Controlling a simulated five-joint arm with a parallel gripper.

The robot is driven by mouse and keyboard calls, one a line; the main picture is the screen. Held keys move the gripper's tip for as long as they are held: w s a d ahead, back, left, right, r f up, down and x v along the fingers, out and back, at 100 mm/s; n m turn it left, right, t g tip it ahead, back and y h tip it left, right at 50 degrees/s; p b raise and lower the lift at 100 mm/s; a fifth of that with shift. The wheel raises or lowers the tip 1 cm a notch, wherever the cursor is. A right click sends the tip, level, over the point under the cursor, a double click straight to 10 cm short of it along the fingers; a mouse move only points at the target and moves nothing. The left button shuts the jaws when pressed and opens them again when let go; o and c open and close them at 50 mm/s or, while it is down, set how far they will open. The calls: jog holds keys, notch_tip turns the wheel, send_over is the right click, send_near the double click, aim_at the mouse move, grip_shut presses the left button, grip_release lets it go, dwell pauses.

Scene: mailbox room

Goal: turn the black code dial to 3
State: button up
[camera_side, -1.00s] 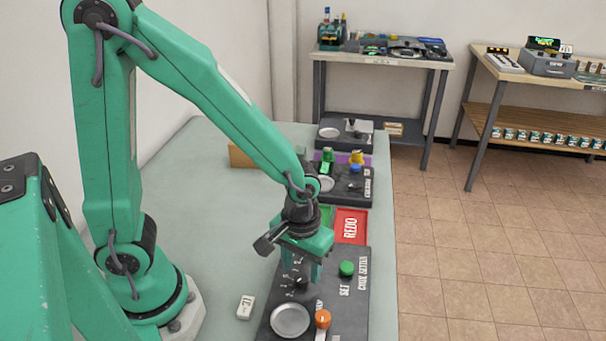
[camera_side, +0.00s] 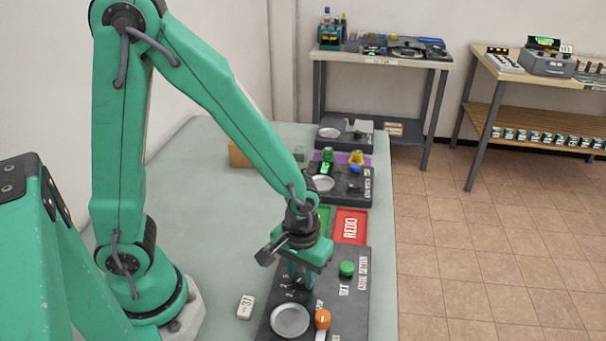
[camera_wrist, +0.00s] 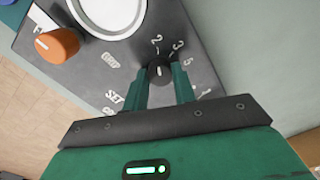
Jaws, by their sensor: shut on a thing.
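The black code dial (camera_wrist: 159,72) sits on the dark panel (camera_wrist: 85,70), ringed by white numerals; 2 and 3 are readable above it in the wrist view. A short pale mark on the dial points roughly up toward the 2; its exact setting is hard to tell. My gripper (camera_wrist: 160,76) has one green finger on each side of the dial and is shut on it. In the side view my gripper (camera_side: 297,284) is down at the panel (camera_side: 350,300), and its fingers hide the dial.
A round silver dish (camera_side: 290,319) and an orange knob (camera_side: 322,318) are close by on the panel. A green button (camera_side: 347,269) stands beside SET. A white tag (camera_side: 246,307) lies on the table left of the panel. A red REDO tray (camera_side: 364,213) lies behind.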

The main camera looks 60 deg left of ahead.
aim_at(302, 277)
jog(key=shift+m, duration=0.5)
jog(key=m, duration=0.2)
jog(key=shift+m, duration=2.5)
jog(key=o, duration=1)
jog(key=shift+r, duration=0.1)
jog(key=shift+r, duration=3.85)
